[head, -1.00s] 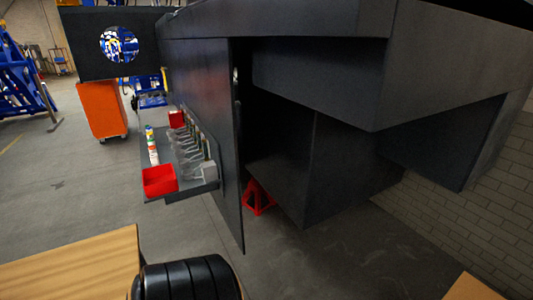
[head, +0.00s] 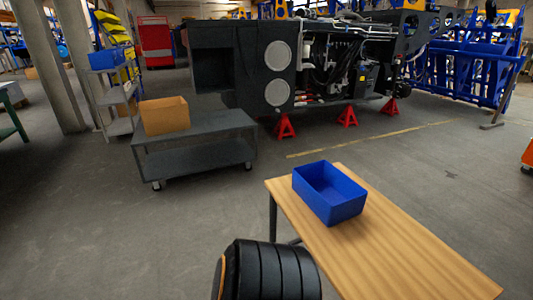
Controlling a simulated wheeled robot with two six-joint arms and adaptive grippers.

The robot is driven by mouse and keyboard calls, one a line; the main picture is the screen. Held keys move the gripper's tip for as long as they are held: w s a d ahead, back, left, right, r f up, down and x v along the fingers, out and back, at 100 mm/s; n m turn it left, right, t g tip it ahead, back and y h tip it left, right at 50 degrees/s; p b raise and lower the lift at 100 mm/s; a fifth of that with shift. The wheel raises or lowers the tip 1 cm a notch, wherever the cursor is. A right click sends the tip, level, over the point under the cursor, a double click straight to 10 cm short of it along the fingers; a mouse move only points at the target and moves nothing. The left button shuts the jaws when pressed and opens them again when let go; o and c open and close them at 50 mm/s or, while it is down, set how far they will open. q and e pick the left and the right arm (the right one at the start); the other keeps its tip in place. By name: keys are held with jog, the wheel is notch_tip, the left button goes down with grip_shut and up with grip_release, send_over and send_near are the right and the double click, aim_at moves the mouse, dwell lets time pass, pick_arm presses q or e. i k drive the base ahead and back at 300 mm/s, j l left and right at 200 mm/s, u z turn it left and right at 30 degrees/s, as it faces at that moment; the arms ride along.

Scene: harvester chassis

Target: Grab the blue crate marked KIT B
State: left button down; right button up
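No KIT B marking is readable on the sides I see. Another blue bin (head: 103,60) stands on a shelf rack at the far left, too small to read any marking. Neither of my grippers is in view.
A grey cart (head: 195,135) with a cardboard box (head: 165,115) on top stands to the left. The dark harvester chassis (head: 265,65) on red stands (head: 284,127) is behind. Open concrete floor lies between cart and table.

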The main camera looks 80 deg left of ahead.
aim_at(335, 198)
jog(key=u, duration=2.15)
jog(key=j, duration=0.15)
jog(key=i+z, duration=0.05)
